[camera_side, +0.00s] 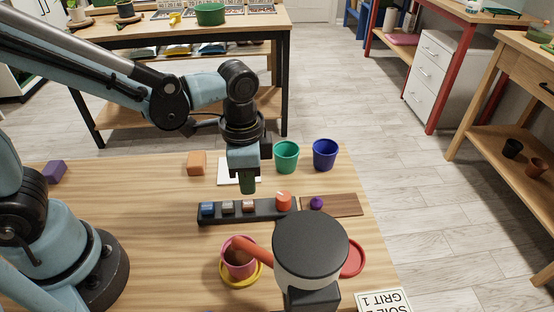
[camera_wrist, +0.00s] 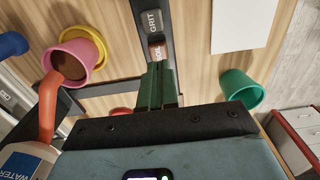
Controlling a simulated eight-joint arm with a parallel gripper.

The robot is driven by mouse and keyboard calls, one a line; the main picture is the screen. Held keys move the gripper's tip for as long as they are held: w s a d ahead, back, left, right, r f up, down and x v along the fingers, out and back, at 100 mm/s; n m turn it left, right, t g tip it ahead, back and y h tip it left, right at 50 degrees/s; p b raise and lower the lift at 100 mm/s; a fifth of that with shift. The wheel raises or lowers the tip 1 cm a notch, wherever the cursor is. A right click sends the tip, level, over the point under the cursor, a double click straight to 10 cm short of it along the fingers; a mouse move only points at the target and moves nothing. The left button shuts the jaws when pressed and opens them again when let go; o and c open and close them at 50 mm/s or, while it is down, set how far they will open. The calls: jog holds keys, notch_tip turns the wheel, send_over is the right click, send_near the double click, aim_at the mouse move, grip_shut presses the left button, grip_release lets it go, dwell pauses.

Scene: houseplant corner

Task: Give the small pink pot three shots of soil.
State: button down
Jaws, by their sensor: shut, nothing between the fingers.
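The small pink pot (camera_side: 238,258) stands upright on a yellow saucer (camera_side: 227,281), under the orange spout (camera_side: 262,252) of a dispenser (camera_side: 310,262). Brown material shows inside the pot (camera_wrist: 93,52) in the wrist view. A dark button bar (camera_side: 225,217) carries blue, grey and brown buttons and an orange-red knob (camera_side: 283,199). The brown button (camera_wrist: 157,52) is marked SOIL and sits beside the grey GRIT button (camera_wrist: 153,20). My gripper (camera_side: 248,191) is shut and empty, fingers pointing down just above the brown button; whether they touch it is unclear.
A green pot (camera_side: 286,157) and a blue pot (camera_side: 325,154) stand behind the bar. An orange block (camera_side: 197,162), white sheet (camera_side: 226,176), brown board (camera_side: 343,204) with a purple ball, red saucer (camera_side: 355,262) and printed card (camera_side: 383,301) lie around. The table's left middle is clear.

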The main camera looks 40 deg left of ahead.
aim_at(249, 202)
notch_tip(249, 202, up, 9)
dwell(0.5)
dwell(0.5)
jog(key=s+a+f+n+t, duration=0.1)
jog(key=a+n+t, duration=0.6)
jog(key=a, duration=0.5)
jog(key=shift+f+n, duration=0.35)
jog(key=shift+n, duration=0.65)
